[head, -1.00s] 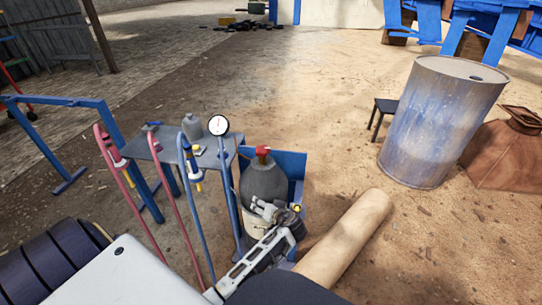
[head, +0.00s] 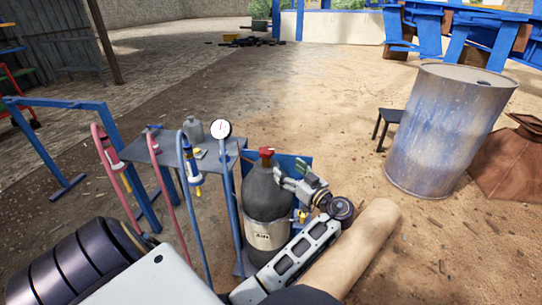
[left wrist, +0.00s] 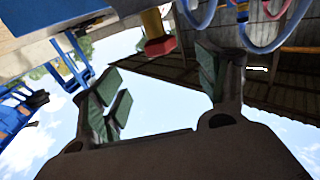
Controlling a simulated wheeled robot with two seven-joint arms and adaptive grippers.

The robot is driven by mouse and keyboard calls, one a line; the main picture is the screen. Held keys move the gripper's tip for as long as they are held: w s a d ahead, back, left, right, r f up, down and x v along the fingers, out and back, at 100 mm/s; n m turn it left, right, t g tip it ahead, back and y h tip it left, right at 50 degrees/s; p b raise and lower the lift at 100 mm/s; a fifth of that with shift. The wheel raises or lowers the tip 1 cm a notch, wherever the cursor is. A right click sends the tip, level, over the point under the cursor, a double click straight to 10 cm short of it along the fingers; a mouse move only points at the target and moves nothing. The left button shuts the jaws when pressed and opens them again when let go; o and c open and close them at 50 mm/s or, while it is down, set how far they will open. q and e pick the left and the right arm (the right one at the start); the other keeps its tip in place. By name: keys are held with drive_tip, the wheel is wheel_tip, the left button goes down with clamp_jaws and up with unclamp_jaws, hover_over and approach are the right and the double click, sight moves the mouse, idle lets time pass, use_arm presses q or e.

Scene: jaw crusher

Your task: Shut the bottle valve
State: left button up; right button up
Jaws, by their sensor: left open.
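The gas bottle (head: 266,195) is a dark grey cylinder with a pale label, upright by the blue frame. Its red valve knob (head: 266,152) sits on top. My left gripper (head: 291,173) is open beside the bottle's upper right, a little below the knob's level in the picture. In the left wrist view, the red knob (left wrist: 160,46) on a yellow stem shows between the two green-padded fingers (left wrist: 160,80) in the picture. It appears beyond the fingertips, with nothing held. My right gripper is not in view.
A small grey table (head: 170,150) with a pressure gauge (head: 221,129) and hoses (head: 190,190) stands left of the bottle. A blue-white drum (head: 445,130) and dark stool (head: 385,115) stand at the right. Sandy ground between bottle and drum is mostly clear.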

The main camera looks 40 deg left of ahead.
sight(271, 156)
use_arm(q)
drive_tip(key=shift+a, duration=0.1)
idle(0.3)
drive_tip(key=b+x, duration=0.2)
drive_tip(key=x, duration=1)
drive_tip(key=shift+w+a, duration=0.25)
drive_tip(key=shift+a, duration=0.45)
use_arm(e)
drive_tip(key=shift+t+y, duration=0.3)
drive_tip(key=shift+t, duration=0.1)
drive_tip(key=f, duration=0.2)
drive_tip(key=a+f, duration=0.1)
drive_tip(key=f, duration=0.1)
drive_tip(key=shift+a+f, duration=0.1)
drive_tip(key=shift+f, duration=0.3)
use_arm(q)
drive_tip(key=shift+c, duration=0.5)
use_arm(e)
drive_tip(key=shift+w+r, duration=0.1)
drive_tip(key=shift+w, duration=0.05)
use_arm(q)
drive_tip(key=c, duration=0.9)
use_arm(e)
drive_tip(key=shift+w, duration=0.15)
